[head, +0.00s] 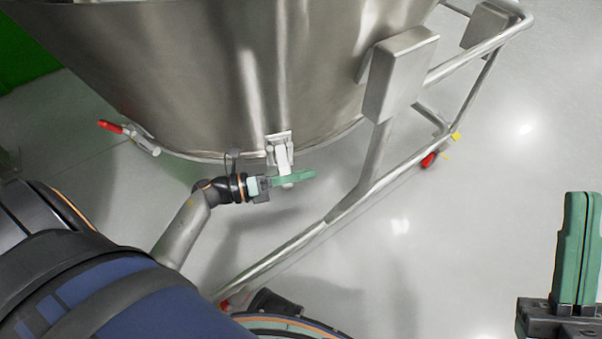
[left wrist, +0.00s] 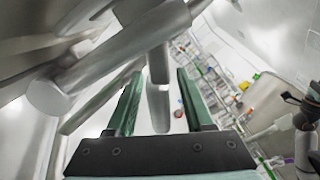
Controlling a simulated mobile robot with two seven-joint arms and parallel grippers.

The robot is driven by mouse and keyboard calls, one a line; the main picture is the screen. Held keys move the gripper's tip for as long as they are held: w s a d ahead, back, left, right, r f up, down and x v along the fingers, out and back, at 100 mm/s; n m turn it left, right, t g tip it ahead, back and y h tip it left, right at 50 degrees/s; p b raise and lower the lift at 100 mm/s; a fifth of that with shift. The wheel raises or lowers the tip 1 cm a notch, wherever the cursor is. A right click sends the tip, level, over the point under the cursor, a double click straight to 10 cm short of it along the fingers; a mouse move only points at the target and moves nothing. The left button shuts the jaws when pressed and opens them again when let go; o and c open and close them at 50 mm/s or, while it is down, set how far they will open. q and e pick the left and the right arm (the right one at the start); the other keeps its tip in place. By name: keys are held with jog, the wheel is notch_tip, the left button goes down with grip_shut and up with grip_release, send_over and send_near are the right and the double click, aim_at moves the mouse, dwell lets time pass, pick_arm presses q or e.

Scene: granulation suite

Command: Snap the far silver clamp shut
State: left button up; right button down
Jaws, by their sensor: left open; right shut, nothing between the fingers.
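A silver clamp (head: 281,152) sits on the lower rim of the big steel vessel (head: 215,75), with its pale lever hanging down. My left gripper (head: 300,176) is at the lever's lower end, with its green fingers pointing right. In the left wrist view, the open fingers stand on either side of a silver bar-like lever (left wrist: 158,95); I cannot tell whether they touch it. My right gripper (head: 578,245) is shut and empty at the lower right, away from the vessel.
A tubular steel frame (head: 340,210) with a grey box (head: 400,72) runs close to the right of my left gripper. The pale floor (head: 480,220) is clear at right.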

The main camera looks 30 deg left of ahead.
pick_arm(q)
grip_shut()
dwell(1.4)
